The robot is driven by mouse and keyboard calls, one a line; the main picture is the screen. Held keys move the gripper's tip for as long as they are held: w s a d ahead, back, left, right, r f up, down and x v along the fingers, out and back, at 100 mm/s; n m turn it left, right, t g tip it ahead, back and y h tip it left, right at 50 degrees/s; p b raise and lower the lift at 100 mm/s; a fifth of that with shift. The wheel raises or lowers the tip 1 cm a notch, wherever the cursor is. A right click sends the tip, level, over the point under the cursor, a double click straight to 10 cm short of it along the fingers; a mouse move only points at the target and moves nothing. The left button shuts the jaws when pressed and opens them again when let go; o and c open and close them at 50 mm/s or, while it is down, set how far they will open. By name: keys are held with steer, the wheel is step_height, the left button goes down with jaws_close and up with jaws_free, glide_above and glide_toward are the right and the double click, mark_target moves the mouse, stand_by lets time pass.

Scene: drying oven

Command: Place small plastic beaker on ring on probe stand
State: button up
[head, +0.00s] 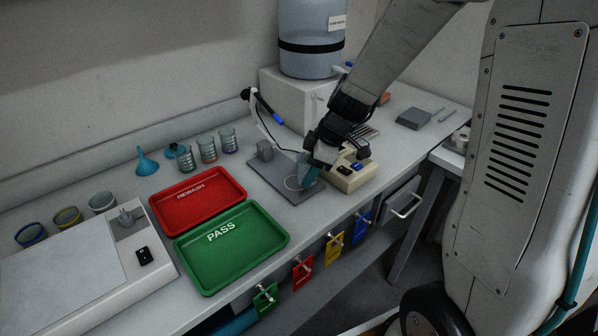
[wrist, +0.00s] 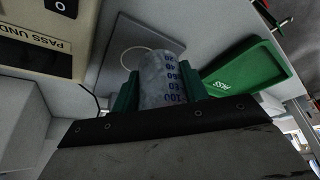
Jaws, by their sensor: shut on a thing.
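My gripper (wrist: 155,88) is shut on a small translucent plastic beaker (wrist: 163,78) with blue graduation marks, held between its green fingers. In the head view my gripper (head: 309,174) is over the right part of the probe stand's grey base plate (head: 272,178), and the beaker is mostly hidden by the fingers. A thin pale ring (head: 291,187) shows on the plate just left of the fingertips. In the wrist view the ring (wrist: 124,52) lies beyond the beaker, partly covered by it. The beaker's exact height above the plate cannot be told.
A beige device (head: 350,178) stands close to the right of my gripper. The stand's arm holds a blue-tipped probe (head: 278,118) behind. A red REWASH tray (head: 197,200) and a green PASS tray (head: 232,252) lie to the left. Several beakers (head: 208,150) stand at the back.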

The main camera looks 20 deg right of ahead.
glide_above(293, 182)
steer(key=d, duration=0.1)
steer(key=shift+s+d+f, duration=0.15)
steer(key=shift+s+f, duration=0.1)
steer(key=shift+s, duration=0.2)
steer(key=shift+f, duration=1.75)
steer(key=o, duration=1.1)
steer(key=shift+f, duration=0.1)
steer(key=v, duration=1.2)
steer(key=s+r+m+h, duration=0.1)
steer(key=s+r+m, duration=0.2)
steer(key=s, duration=0.6)
steer(key=s+a+r+m+h, duration=0.1)
steer(key=s+r+m, duration=0.2)
steer(key=s, duration=0.6)
steer(key=s+r+m+h, duration=0.2)
steer(key=s+m, duration=0.4)
steer(key=s, duration=0.4)
steer(key=shift+a+r+m+g, duration=0.2)
steer(key=shift+r+m+g, duration=0.15)
steer(key=shift+r, duration=0.3)
